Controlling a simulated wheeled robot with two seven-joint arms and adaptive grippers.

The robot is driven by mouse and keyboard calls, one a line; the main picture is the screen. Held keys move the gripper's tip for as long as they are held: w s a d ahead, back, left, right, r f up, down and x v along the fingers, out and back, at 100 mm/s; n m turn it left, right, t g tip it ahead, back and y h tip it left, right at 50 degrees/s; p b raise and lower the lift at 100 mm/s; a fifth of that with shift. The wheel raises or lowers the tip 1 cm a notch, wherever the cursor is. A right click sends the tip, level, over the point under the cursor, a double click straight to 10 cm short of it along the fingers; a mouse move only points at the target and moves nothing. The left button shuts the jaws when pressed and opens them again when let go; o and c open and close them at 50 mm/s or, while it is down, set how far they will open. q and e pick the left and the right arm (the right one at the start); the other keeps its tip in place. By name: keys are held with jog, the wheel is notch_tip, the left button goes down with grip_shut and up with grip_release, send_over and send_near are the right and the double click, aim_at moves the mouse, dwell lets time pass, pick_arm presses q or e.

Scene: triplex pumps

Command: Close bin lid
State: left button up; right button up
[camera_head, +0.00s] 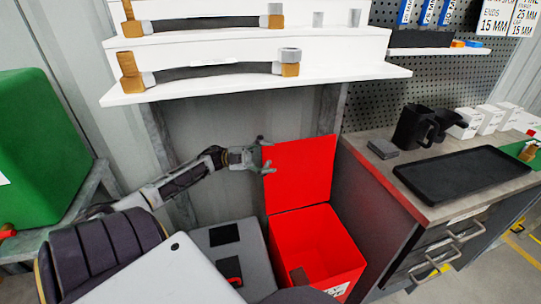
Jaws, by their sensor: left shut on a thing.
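The red bin (342,262) stands on the floor in the lower middle, below the shelves. Its red lid (302,172) stands open, upright at the back of the bin, so the inside of the bin shows. A dark patch shows on the bin's inner side. My left arm reaches in from the left, and my left gripper (266,156) is at the left edge of the raised lid, shut on it. The exact finger contact is small and hard to make out. My right gripper is not in view.
A workbench (408,198) with a black tray (462,173), black mugs (412,126) and white boxes (490,119) stands close to the bin's right. White shelves (250,84) with hoses hang above the lid. A green container (45,150) is at the left.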

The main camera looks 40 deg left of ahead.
pick_arm(q)
jog(key=shift+w+a+f+t+y, duration=0.15)
jog(key=shift+a+f+t+y, duration=0.2)
jog(key=shift+a, duration=0.4)
jog(key=shift+s+a+f+p, duration=0.2)
jog(key=shift+s+a+p, duration=0.1)
jog(key=shift+s+a, duration=0.55)
jog(key=c, duration=0.5)
jog(key=a, duration=0.1)
jog(key=s+a+f, duration=0.1)
jog(key=s+a+p, duration=0.1)
jog(key=shift+s+f, duration=0.2)
jog(key=shift+f, duration=0.05)
